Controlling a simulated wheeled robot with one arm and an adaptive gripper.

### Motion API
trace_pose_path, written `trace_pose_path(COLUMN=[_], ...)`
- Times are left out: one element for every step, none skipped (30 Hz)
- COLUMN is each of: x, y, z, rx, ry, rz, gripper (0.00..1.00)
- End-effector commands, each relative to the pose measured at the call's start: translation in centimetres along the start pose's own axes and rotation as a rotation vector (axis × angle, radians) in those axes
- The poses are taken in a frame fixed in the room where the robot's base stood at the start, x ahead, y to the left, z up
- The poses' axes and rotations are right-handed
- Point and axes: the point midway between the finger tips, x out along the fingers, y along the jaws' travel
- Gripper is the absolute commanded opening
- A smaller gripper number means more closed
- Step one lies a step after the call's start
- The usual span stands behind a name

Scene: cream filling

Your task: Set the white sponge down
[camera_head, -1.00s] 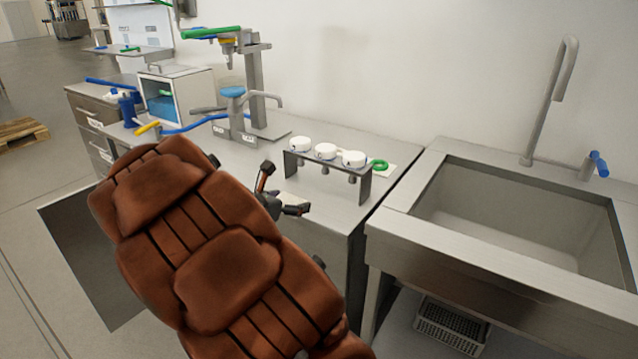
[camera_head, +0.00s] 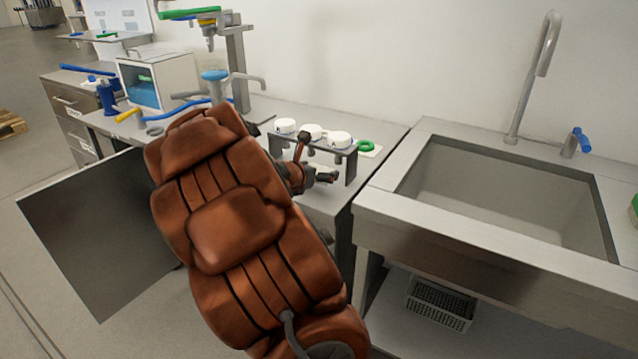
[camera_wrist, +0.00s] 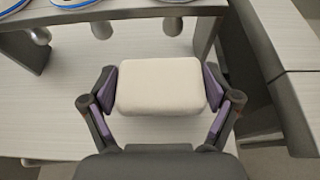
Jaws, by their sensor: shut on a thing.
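The white sponge (camera_wrist: 160,86) is a cream-white block with rounded corners. In the wrist view it sits between the two purple-padded fingers of my gripper (camera_wrist: 160,90), which press on its left and right ends. Behind it is the pale worktop; I cannot tell whether the sponge touches it. In the head view my gripper (camera_head: 322,178) is in front of the small metal rack (camera_head: 351,170), and the sponge cannot be made out there.
The rack holds three white round-topped pieces (camera_head: 312,131). The sink (camera_head: 500,190) is further right. A press with a blue-topped part (camera_head: 215,75) stands left. Bare worktop (camera_head: 385,135) shows beside the rack.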

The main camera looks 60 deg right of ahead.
Motion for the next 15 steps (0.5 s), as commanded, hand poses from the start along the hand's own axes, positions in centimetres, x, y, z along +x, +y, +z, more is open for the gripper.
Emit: trace_pose_path(x=[0.5,0.7,0.9,1.1,1.2,1.4,1.5,1.5,1.6,1.6,1.6,1.6,1.6,1.6,1.6], y=[-0.3,-0.2,-0.2,-0.2,-0.2,-0.2,-0.2,-0.2,-0.2,-0.2,-0.2,-0.2,-0.2,-0.2,-0.2], z=[-0.1,-0.9,-1.6,-2.0,-2.4,-2.7,-2.9,-3.0,-3.1,-3.2,-3.2,-3.1,-3.1,-3.1,-3.1], rx=[0.002,-0.003,-0.003,-0.004,-0.002,-0.003,-0.001,-0.001,-0.001,-0.001,0.0,0.001,0.001,0.001,0.001], ry=[0.001,0.003,0.004,0.005,0.005,0.003,0.002,0.001,0.0,-0.001,-0.001,-0.001,-0.001,-0.001,-0.001], rz=[-0.004,-0.002,-0.002,-0.001,-0.002,-0.003,-0.003,-0.003,-0.002,-0.002,-0.002,-0.002,-0.002,-0.001,-0.001], gripper=[0.61,0.61,0.61,0.61,0.61,0.61,0.61,0.61,0.61,0.61,0.61,0.61,0.61,0.61,0.61])
